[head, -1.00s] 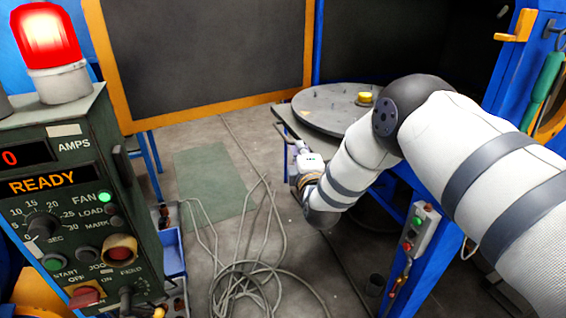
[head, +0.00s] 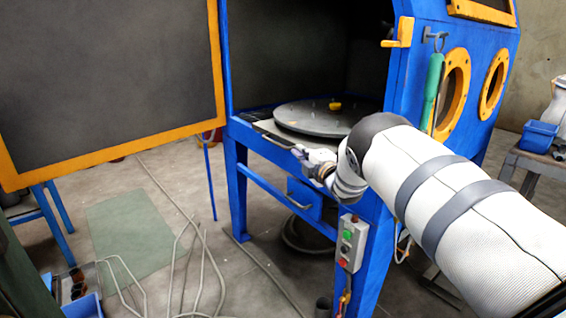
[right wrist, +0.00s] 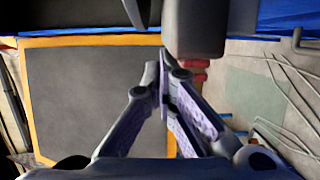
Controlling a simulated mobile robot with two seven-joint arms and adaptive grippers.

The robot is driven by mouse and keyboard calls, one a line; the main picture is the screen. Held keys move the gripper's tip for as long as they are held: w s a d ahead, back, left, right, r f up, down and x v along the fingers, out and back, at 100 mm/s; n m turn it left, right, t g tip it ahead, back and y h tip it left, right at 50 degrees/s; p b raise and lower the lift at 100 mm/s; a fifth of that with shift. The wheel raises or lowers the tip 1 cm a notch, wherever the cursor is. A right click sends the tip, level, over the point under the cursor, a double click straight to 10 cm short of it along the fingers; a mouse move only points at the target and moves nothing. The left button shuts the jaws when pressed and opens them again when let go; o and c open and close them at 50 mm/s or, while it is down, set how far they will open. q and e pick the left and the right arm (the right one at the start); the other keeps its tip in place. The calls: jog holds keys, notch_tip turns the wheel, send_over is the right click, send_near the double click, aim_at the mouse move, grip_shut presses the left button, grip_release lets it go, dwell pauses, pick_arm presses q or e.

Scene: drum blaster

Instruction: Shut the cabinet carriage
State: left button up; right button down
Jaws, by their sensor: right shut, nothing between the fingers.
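The cabinet carriage (head: 262,127) shows in the head view as a grey plate with a round dark turntable (head: 300,121) on it. It sits at the mouth of the blue cabinet (head: 235,158), with the turntable right of the left post. A small yellow piece (head: 335,106) lies on the turntable. My right gripper (head: 298,151) is at the carriage's front edge; I cannot tell whether it touches. In the right wrist view the right fingers (right wrist: 163,75) are shut and empty. My left gripper is in no view.
The open door (head: 110,80), dark with an orange frame, stands at the left. A control box (head: 350,243) with buttons hangs on the cabinet's front post. Cables (head: 190,265) lie on the floor. A side table (head: 548,161) with a blue bin stands far right.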

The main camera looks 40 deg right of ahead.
aim_at(312, 148)
jog(key=d+b, duration=0.1)
jog(key=d, duration=0.2)
jog(key=shift+d+f, duration=0.2)
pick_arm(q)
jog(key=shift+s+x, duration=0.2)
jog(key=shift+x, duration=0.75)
pick_arm(e)
jog(key=shift+d+r, duration=0.2)
jog(key=shift+d, duration=0.3)
jog(key=shift+w+a, duration=0.1)
